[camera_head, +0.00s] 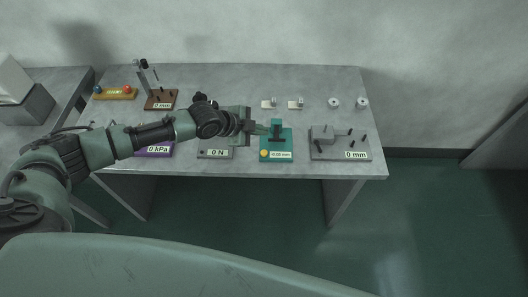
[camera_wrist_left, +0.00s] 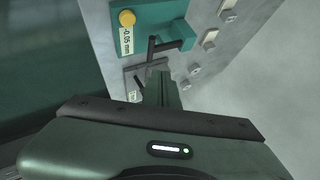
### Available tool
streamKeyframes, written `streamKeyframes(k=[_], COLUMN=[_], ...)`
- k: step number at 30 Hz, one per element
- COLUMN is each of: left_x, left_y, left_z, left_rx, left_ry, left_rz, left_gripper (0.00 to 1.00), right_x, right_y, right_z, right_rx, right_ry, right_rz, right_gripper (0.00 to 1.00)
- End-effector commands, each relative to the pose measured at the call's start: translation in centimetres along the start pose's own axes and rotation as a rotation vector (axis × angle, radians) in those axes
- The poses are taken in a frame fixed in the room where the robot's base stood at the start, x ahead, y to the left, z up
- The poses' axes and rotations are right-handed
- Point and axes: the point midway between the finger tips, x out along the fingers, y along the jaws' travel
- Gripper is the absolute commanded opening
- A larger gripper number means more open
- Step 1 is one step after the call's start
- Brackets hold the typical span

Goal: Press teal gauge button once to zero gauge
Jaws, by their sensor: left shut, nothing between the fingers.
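The teal gauge (camera_head: 285,141) stands near the front edge of the table, with a yellow round button (camera_head: 264,154) at its front left corner and a display (camera_head: 281,155) that seems to read -0.05 mm. In the left wrist view the teal gauge (camera_wrist_left: 160,14) is at the top, with the yellow button (camera_wrist_left: 127,18) and the display (camera_wrist_left: 126,41) reading -0.05 mm. My left gripper (camera_head: 262,129) is shut and empty, just left of the gauge's upright part and behind the button. Its fingers (camera_wrist_left: 161,88) point toward the gauge, apart from the button. My right gripper is not in view.
The grey table (camera_head: 230,84) also holds a 0 N device (camera_head: 215,153) left of the gauge and a grey 0 mm fixture (camera_head: 340,142) right of it. A purple 0 kPa device (camera_head: 157,150) is partly hidden by my arm. Small metal parts (camera_head: 295,104) lie behind.

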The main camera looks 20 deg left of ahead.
Motion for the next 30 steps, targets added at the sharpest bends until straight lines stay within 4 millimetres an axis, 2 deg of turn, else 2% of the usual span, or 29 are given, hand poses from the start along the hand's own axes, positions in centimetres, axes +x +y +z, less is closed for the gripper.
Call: streamKeyframes(k=[18, 30], left_x=[5.5, 5.9], left_y=[4.1, 4.3], left_z=[3.9, 4.3], left_rx=[0.0, 0.0], left_ry=[0.0, 0.0], left_rz=[0.002, 0.001], left_gripper=[0.0, 0.0], right_x=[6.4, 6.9], right_y=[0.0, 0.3], right_z=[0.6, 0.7], right_rx=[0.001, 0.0], right_ry=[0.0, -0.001], right_rz=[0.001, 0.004], right_gripper=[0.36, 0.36])
